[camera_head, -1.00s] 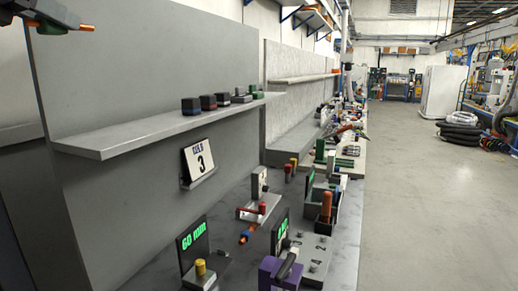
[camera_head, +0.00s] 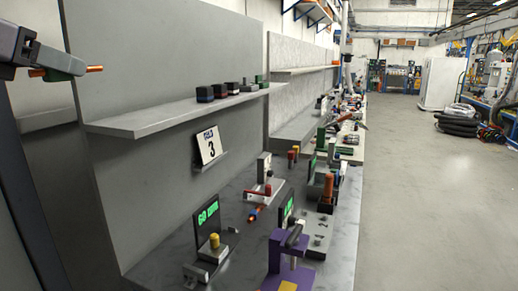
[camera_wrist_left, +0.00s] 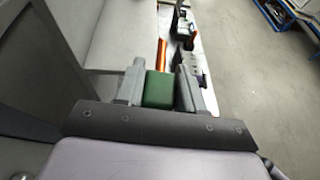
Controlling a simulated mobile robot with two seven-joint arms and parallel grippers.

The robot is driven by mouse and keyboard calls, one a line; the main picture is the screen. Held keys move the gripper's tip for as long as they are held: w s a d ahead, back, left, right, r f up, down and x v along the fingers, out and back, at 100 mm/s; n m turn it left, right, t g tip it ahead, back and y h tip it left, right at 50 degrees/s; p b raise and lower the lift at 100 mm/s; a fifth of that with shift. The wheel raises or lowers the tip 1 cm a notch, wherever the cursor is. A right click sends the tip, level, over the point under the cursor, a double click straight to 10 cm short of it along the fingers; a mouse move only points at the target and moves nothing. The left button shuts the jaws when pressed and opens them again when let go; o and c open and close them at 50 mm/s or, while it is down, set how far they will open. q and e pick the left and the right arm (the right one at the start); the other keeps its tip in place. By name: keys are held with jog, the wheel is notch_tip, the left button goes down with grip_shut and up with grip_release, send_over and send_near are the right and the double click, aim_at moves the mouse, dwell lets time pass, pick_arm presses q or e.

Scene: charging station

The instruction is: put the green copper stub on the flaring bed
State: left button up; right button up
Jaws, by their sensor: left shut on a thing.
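My left gripper (camera_head: 60,69) is at the upper left of the head view, shut on the green copper stub (camera_head: 66,62). The stub is an orange copper tube with a green block around it, and it lies about level. In the left wrist view the green block (camera_wrist_left: 158,88) sits between the two fingers, with the orange tube (camera_wrist_left: 162,53) showing beyond it. The stub is in the air, left of the shelf and away from the bench. Which bench fixture is the flaring bed is not clear. My right gripper is out of view.
A grey shelf (camera_head: 150,121) with several small dark blocks runs along the back panel. The bench holds a purple fixture (camera_head: 281,262), a grey numbered block (camera_head: 318,240), a 60 mm display (camera_head: 208,220) and a red-handled clamp (camera_head: 262,190).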

pick_arm(q)
jog(key=s+d+f+m+g+h, duration=0.2)
jog(key=s+d+f, duration=0.2)
jog(key=f, duration=0.9)
jog(key=s+d+f+m+g+h, duration=0.15)
jog(key=s+d+f, duration=0.3)
jog(key=f, duration=0.75)
jog(key=s+d+f+m+g+h, duration=0.25)
jog(key=s+d+f, duration=0.2)
jog(key=f, duration=0.85)
notch_tip(320, 180, down, 7)
jog(key=s+a+n+t+y, duration=0.1)
jog(key=a+t, duration=0.1)
jog(key=shift+a+y, duration=0.15)
jog(key=shift+y, duration=0.15)
